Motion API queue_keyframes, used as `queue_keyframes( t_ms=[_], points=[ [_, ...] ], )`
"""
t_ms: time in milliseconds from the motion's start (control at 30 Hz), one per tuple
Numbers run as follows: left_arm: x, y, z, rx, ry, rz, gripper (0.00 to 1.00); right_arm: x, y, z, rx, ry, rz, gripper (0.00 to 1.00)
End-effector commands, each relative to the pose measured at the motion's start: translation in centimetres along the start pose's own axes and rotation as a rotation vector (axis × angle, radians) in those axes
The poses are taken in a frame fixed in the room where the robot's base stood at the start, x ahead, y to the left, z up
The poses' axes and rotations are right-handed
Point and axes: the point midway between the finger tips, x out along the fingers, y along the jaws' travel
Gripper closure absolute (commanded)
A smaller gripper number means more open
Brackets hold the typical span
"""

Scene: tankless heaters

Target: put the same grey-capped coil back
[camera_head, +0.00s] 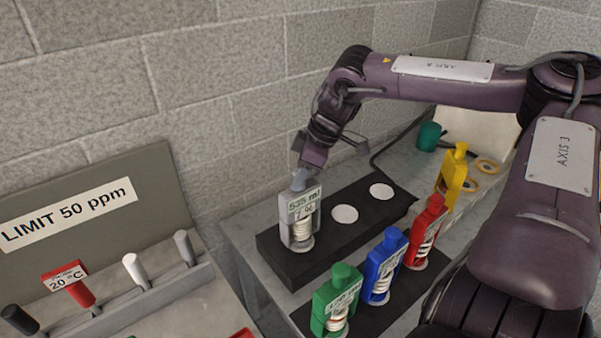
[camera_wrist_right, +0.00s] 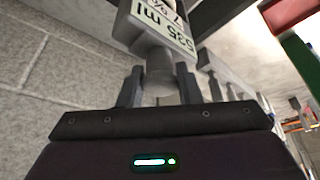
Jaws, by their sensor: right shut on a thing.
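The grey-capped coil (camera_head: 300,222) is a grey frame around a pale coil, with a white and green label reading 525 ml. It is upright at the left end of the long black block (camera_head: 272,252), by the wall. I cannot tell whether its foot touches the block. My right gripper (camera_head: 300,180) is shut on its grey cap from above. In the right wrist view the cap (camera_wrist_right: 160,72) sits between the two fingers, with the label (camera_wrist_right: 165,30) beyond it. My left gripper is not in view.
Two empty white discs (camera_head: 344,214) lie on the same block. Green (camera_head: 336,300), blue (camera_head: 384,266), red (camera_head: 426,232) and yellow (camera_head: 452,176) capped units stand in front and right. A rack of handles (camera_head: 135,270) and a "LIMIT 50 ppm" sign (camera_head: 68,214) are at left.

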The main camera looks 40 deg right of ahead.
Motion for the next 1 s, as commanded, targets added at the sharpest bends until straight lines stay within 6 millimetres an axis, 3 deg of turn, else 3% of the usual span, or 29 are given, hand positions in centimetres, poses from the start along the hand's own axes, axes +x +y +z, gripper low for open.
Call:
queue_keyframes(
  t_ms=[33, 67, 200, 633, 767, 1000],
  points=[
    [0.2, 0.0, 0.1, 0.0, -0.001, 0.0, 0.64, 0.1, 0.1, -0.1, -0.002, 0.003, 0.002, 1.0],
    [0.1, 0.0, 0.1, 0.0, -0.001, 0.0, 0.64, 0.1, 0.0, 0.1, 0.0, 0.0, 0.0, 0.66],
    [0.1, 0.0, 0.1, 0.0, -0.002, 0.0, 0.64, 0.1, 0.0, 0.0, 0.0, 0.0, 0.0, 0.48],
    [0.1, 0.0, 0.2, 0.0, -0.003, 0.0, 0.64, -1.0, 0.1, -0.2, -0.001, 0.004, 0.004, 0.47],
    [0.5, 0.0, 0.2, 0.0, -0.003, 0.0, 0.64, -2.9, 0.1, -0.2, -0.002, 0.006, 0.005, 0.47],
    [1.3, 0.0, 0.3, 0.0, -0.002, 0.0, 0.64, -8.1, 0.1, -0.1, -0.001, 0.003, 0.006, 0.47]
  ],
)
